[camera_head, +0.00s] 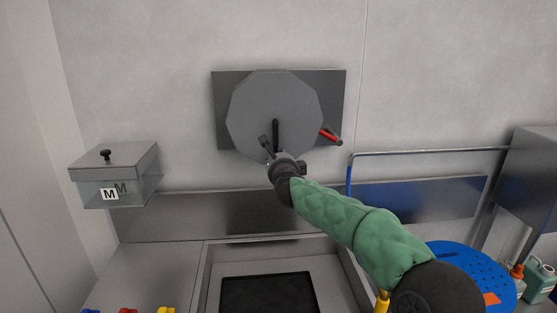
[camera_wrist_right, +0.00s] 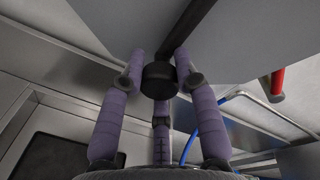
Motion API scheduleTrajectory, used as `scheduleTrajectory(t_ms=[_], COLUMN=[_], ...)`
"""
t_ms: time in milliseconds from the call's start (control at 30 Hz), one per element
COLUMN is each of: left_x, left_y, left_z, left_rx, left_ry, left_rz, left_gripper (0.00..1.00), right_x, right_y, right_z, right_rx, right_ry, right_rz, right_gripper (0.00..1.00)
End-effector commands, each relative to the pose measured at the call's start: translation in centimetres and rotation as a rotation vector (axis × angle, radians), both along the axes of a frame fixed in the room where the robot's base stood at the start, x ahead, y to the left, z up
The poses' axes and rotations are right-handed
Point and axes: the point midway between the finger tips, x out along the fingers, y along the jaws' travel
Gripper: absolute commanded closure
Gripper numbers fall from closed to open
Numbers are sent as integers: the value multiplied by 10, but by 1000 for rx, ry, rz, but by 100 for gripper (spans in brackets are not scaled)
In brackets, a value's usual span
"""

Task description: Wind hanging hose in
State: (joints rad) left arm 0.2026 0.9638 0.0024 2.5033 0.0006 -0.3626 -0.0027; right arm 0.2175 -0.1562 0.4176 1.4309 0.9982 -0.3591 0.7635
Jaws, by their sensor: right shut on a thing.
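A grey hose reel disc (camera_head: 270,105) is mounted on a dark plate (camera_head: 336,88) on the wall. A dark crank arm (camera_head: 276,133) runs down its face. My right gripper (camera_head: 272,157), at the end of the green-sleeved arm, is at the disc's lower edge. In the right wrist view its purple fingers (camera_wrist_right: 160,82) are shut around the crank's black knob (camera_wrist_right: 158,76). A blue line, apparently the hose (camera_head: 349,178), hangs right of the reel and curves down in the right wrist view (camera_wrist_right: 193,128). My left gripper is not in view.
A red lever (camera_head: 330,136) juts out right of the disc. A clear lidded box marked M (camera_head: 145,180) is on the left wall. A sink (camera_head: 208,270) with a dark mat lies below. A grey rail (camera_head: 430,151), blue perforated disc (camera_head: 450,262) and bottles (camera_head: 540,280) are right.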

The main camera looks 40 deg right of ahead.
Motion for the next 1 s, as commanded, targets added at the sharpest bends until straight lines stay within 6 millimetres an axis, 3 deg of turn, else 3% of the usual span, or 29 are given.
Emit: scheduleTrajectory(t_ms=[233,267,300,333,767,1000], left_x=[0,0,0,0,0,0], left_y=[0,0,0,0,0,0], left_z=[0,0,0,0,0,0], left_rx=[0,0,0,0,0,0], left_ry=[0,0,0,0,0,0], left_rz=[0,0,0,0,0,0], left_gripper=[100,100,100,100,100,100], right_x=[2,2,2,2,-4,-33], right_y=[2,2,2,2,3,19], right_z=[-7,-7,-7,-7,-1,3], right_rx=[4,4,4,3,0,0], right_ry=[12,12,12,11,3,3], right_rz=[5,5,5,5,2,2], right_gripper=[100,60,49,44,44,44])
